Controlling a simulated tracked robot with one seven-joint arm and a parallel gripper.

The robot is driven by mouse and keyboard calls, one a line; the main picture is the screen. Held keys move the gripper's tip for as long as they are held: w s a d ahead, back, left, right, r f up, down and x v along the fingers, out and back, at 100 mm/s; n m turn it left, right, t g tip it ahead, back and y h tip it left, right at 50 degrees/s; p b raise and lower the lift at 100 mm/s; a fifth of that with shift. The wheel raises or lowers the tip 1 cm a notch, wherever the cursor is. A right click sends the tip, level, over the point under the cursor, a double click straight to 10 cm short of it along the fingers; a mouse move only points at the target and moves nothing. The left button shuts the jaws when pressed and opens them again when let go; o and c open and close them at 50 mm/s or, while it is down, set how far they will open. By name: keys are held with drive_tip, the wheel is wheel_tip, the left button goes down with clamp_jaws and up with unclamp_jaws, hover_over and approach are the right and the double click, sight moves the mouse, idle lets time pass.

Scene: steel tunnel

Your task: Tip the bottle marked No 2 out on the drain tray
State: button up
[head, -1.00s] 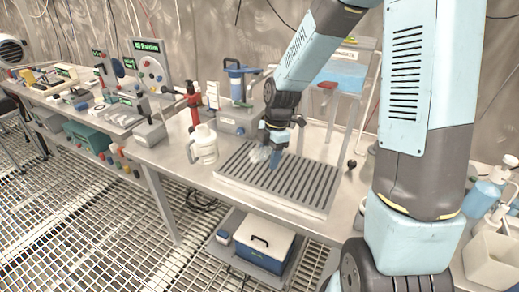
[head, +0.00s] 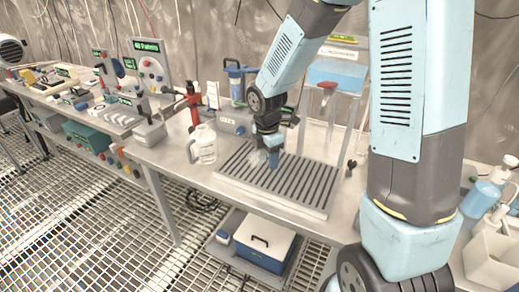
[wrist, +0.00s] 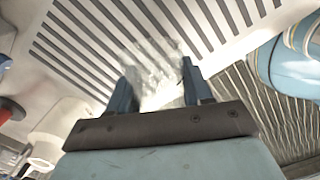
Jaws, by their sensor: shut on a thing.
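My gripper (head: 268,158) hangs over the back left part of the slatted drain tray (head: 300,192). It is shut on a pale, see-through bottle (wrist: 158,72), which shows between the two blue fingers in the wrist view. In the head view only a small whitish part of the bottle (head: 257,159) shows beside the fingers. The bottle looks tilted, but its mouth and any No 2 mark cannot be made out. In the wrist view the tray's dark slots (wrist: 85,45) lie behind the bottle. I cannot tell whether anything is flowing out.
A clear handled jug (head: 203,146) stands left of the tray. A red and black fixture (head: 193,104) and a blue-topped pump (head: 236,78) stand behind it. A blue tank on a stand (head: 337,74) is behind the tray.

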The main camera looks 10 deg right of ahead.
idle(0.5)
drive_tip(key=shift+r+t+h, duration=0.6)
drive_tip(key=shift+h, duration=0.55)
drive_tip(key=shift+r+t+h, duration=0.55)
drive_tip(key=shift+t+h, duration=0.05)
drive_tip(key=shift+h, duration=0.55)
drive_tip(key=shift+r, duration=0.1)
drive_tip(key=shift+h, duration=0.3)
drive_tip(key=shift+w+d+r+t+h, duration=0.1)
drive_tip(key=shift+r+t+h, duration=0.1)
drive_tip(key=shift+t+h, duration=0.3)
drive_tip(key=shift+d+r+t+h, duration=0.1)
drive_tip(key=shift+r+t+h, duration=0.1)
drive_tip(key=shift+h, duration=0.5)
drive_tip(key=shift+w+d+r+t+h, duration=0.15)
drive_tip(key=shift+r+t+h, duration=0.15)
drive_tip(key=shift+h, duration=0.3)
drive_tip(key=shift+d+r+t+h, duration=0.2)
drive_tip(key=shift+t+h, duration=0.2)
drive_tip(key=shift+h, duration=0.2)
